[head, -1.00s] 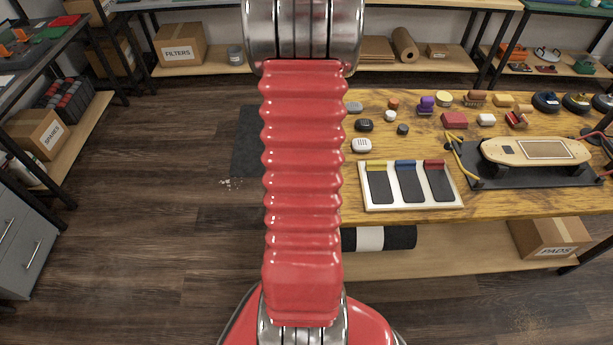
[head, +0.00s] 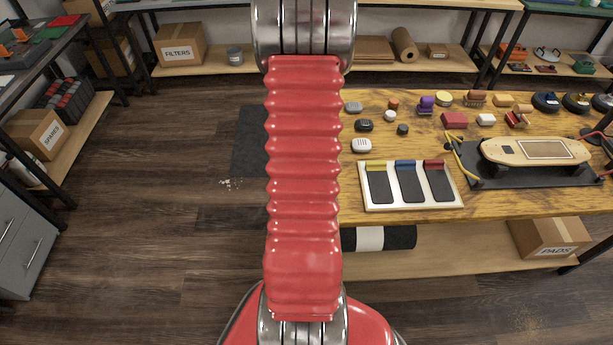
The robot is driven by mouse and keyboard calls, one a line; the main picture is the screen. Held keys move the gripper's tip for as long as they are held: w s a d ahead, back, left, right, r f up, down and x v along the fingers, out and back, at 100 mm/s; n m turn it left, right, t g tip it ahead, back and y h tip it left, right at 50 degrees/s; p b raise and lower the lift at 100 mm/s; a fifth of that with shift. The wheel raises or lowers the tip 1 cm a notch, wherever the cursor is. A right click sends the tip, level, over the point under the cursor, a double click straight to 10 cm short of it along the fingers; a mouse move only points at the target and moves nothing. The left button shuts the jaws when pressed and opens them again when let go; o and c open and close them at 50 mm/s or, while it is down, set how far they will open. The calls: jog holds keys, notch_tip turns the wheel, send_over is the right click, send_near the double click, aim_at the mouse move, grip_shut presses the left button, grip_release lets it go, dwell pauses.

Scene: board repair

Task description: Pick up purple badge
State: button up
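A small purple object (head: 426,103), which may be the purple badge, sits on the wooden workbench (head: 480,207) toward its back. It is too small to tell its exact shape. My red arm stands upright in the middle of the head view, to the left of it. My gripper is out of the picture, so its state and its distance from the purple object cannot be seen.
Several small parts stand around the purple object, including a yellow piece (head: 443,98) and a red block (head: 454,120). A tray with three coloured-top pads (head: 366,201) lies at the bench front. A board on a black stand (head: 535,150) is at right. Floor at left is mostly clear.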

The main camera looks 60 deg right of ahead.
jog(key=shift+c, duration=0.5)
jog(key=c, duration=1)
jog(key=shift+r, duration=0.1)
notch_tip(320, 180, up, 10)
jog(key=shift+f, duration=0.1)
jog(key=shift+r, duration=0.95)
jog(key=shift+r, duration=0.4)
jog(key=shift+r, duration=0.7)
